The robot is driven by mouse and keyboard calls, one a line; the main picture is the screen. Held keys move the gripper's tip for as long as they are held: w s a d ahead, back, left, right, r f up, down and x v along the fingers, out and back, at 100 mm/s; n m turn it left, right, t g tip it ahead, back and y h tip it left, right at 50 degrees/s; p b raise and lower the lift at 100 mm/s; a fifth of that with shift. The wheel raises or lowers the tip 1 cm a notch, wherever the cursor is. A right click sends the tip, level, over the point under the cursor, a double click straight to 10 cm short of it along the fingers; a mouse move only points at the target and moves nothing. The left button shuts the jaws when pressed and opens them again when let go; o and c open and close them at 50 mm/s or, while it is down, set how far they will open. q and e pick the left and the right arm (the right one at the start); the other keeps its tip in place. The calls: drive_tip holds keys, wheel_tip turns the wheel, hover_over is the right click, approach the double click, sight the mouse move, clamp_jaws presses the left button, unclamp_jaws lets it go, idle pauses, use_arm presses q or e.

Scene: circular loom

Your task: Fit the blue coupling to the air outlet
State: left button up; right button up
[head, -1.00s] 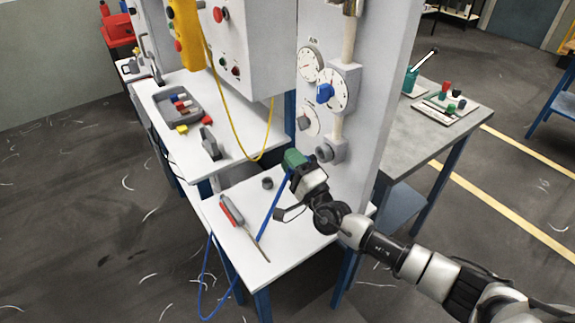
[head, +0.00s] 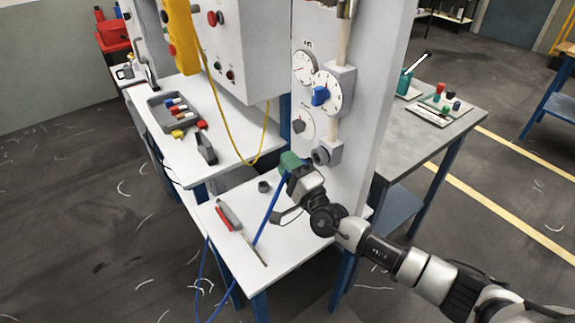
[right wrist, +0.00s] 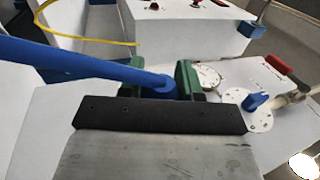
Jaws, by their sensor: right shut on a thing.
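My right gripper (head: 290,162), with green fingers, is shut on the blue coupling (right wrist: 160,86) at the end of a blue hose. In the right wrist view the coupling sits between the green fingers (right wrist: 172,78); in the head view the fingers hide it. The hose (head: 268,212) hangs down over the lower white shelf. A grey round fitting (head: 320,157) on the panel at the foot of the pipe looks like the air outlet. The gripper is just left of it in the head view, apart from it. My left gripper is not in view.
Above the outlet are gauges and a blue valve knob (head: 320,96). A yellow cable (head: 222,115) hangs at the left. A grey tray (head: 160,118) stands on the upper shelf.

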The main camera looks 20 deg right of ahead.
drive_tip(key=shift+w+d, duration=0.1)
drive_tip(key=shift+d, duration=0.2)
drive_tip(key=shift+w+d+b, duration=0.25)
drive_tip(key=shift+d+b, duration=0.35)
drive_tip(key=shift+d, duration=0.05)
drive_tip(key=shift+w+d, duration=0.1)
drive_tip(key=shift+d, duration=0.15)
drive_tip(key=shift+w+d+b, duration=0.15)
drive_tip(key=shift+d+b, duration=0.2)
drive_tip(key=shift+b, duration=0.2)
drive_tip(key=o, duration=1.1)
